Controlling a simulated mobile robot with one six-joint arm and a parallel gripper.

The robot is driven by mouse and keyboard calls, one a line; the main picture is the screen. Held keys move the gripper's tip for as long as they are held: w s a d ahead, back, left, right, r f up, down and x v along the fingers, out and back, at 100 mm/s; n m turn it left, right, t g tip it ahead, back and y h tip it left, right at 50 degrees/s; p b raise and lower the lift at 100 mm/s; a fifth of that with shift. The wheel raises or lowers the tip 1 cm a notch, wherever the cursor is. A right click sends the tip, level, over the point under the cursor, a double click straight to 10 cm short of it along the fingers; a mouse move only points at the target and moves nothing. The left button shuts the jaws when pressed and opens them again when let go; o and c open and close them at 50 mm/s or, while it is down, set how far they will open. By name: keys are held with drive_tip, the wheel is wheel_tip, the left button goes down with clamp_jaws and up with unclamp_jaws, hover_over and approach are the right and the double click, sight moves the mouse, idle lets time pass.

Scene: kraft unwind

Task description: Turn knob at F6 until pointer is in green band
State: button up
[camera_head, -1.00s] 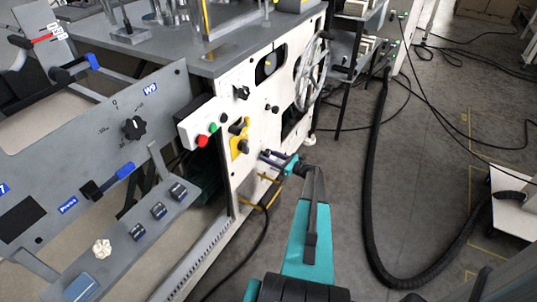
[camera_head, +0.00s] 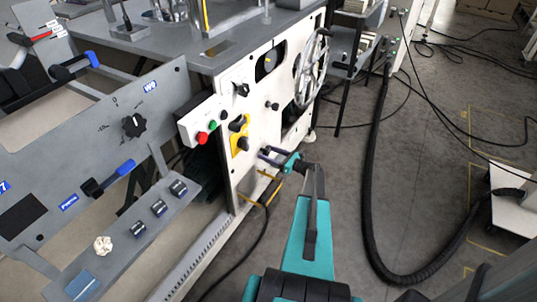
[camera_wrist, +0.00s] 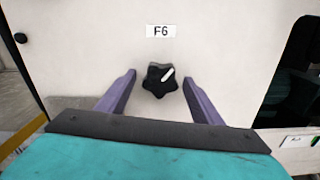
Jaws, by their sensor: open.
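The knob at F6 (camera_wrist: 159,81) is black and star-shaped, with a white pointer mark aimed up and to the right in the wrist view. A white label reading F6 (camera_wrist: 160,31) sits above it on the white panel. My gripper (camera_wrist: 160,76) is open, with one purple finger on each side of the knob and a gap between knob and fingers. Whether the fingertips touch the panel I cannot tell. In the head view my gripper (camera_head: 270,153) is at the white machine's lower front. No green band shows clearly in either view.
The white machine (camera_head: 262,110) carries a handwheel (camera_head: 310,68), a red button (camera_head: 202,138) and a yellow switch plate (camera_head: 240,138) near my arm. A grey panel with another black knob (camera_head: 134,126) stands at left. A thick black hose (camera_head: 370,170) lies right of my arm.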

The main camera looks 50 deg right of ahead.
drive_tip(key=v, duration=1.4)
drive_tip(key=shift+p, duration=0.3)
drive_tip(key=shift+f, duration=0.1)
